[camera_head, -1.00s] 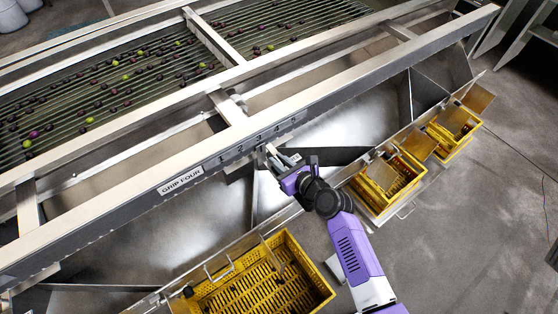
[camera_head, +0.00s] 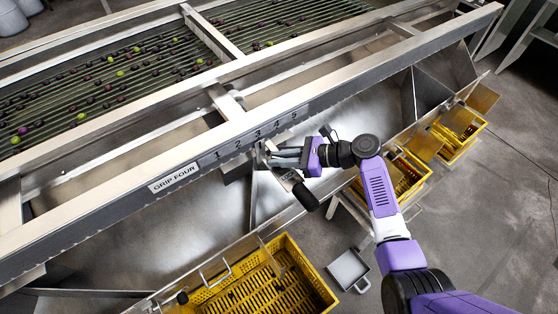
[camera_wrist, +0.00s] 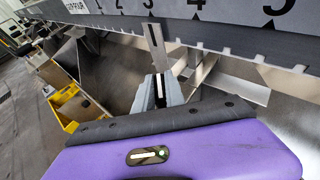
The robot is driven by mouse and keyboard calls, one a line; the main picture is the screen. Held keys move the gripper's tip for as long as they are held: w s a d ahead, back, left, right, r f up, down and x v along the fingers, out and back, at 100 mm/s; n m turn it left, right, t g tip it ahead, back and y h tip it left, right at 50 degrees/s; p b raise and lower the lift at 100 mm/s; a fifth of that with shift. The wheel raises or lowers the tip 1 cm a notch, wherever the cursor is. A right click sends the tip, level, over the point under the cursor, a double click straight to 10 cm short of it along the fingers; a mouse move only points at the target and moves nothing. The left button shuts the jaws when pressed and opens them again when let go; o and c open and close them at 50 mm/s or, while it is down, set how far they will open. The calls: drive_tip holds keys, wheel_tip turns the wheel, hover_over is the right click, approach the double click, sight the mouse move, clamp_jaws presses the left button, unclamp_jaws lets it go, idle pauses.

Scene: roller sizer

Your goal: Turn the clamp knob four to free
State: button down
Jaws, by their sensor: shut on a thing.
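The sizer's side rail carries a number scale (camera_head: 254,136) and a GRIP FOUR plate (camera_head: 174,179). My gripper (camera_head: 275,154) reaches in from the right, below the scale, and is shut on a small part that I take to be the clamp knob; its shape is mostly hidden by the fingers. In the wrist view my gripper's grey fingers (camera_wrist: 159,92) are close together, and a narrow metal strip (camera_wrist: 154,42) rises beyond them toward the rail, below the 2 and 3. A black handle (camera_head: 305,196) shows just below my gripper.
Yellow crates stand at the lower left (camera_head: 318,291) and to the right (camera_head: 423,166) along the sizer. A grey dustpan-like tray (camera_head: 348,270) lies on the floor. Dark and green fruit lies on the rollers at the back. Bare floor is to the right.

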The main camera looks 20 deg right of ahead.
drive_tip(key=n+g+b, duration=0.1)
drive_tip(key=n+g+y+b, duration=0.1)
drive_tip(key=n+g, duration=0.1)
drive_tip(key=n+g+y+b, duration=0.1)
drive_tip(key=g+b, duration=0.1)
drive_tip(key=shift+w+f+n, duration=0.1)
drive_tip(key=shift+f+n, duration=0.15)
drive_tip(key=shift+n, duration=0.05)
drive_tip(key=n+g+b, duration=0.3)
drive_tip(key=b, duration=0.1)
drive_tip(key=shift+g, duration=0.4)
drive_tip(key=shift+r+n, duration=0.1)
drive_tip(key=shift+n, duration=0.2)
drive_tip(key=shift+s, duration=0.2)
drive_tip(key=c, duration=1.4)
unclamp_jaws()
drive_tip(key=shift+w, duration=0.1)
drive_tip(key=shift+r, duration=0.1)
drive_tip(key=b+v, duration=0.1)
drive_tip(key=v, duration=0.6)
drive_tip(key=shift+d, duration=0.45)
drive_tip(key=shift+o, duration=0.2)
